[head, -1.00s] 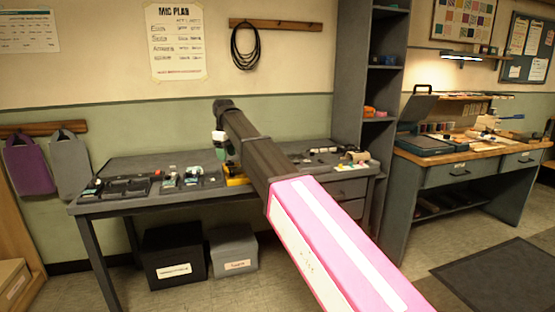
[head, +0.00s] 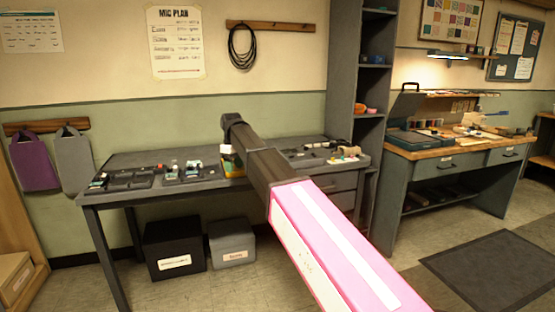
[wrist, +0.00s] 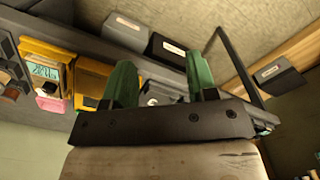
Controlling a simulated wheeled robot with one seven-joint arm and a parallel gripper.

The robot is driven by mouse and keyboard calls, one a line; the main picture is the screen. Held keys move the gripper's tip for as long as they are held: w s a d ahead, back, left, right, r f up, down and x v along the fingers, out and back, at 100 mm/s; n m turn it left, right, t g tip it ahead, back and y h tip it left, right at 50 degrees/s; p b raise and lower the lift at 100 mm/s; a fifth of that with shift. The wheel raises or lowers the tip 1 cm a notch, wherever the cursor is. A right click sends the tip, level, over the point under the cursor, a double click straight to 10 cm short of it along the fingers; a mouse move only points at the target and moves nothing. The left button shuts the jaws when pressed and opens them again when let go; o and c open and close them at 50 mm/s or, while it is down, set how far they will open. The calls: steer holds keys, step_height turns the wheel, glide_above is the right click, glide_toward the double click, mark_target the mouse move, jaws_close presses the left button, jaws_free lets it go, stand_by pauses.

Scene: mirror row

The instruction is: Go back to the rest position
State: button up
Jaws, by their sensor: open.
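My gripper (wrist: 160,85) shows in the wrist view as two green fingers set well apart, with nothing held between them. In the head view my arm, pink then dark grey, reaches over the grey table (head: 128,195); its end hides the gripper there.
Dark trays (head: 130,179) with small parts lie on the table's left. A black box (head: 174,250) and a grey box (head: 232,242) stand beneath. A tall grey shelf (head: 345,80) and a wooden-topped workbench (head: 450,148) stand to the right. Floor in front is clear.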

steer(key=s+d+f+m, duration=0.3)
steer(key=s+d+f, duration=0.1)
steer(key=d+f, duration=0.7)
steer(key=s+d+f+m, duration=0.3)
steer(key=s+d+f, duration=0.1)
steer(key=d+f, duration=0.6)
steer(key=s+d+f+m, duration=0.5)
steer(key=s+d+f, duration=0.7)
steer(key=s+d, duration=0.2)
steer(key=shift+s+d+f+m, duration=0.3)
steer(key=shift+s+d+f, duration=0.1)
steer(key=shift+d, duration=0.3)
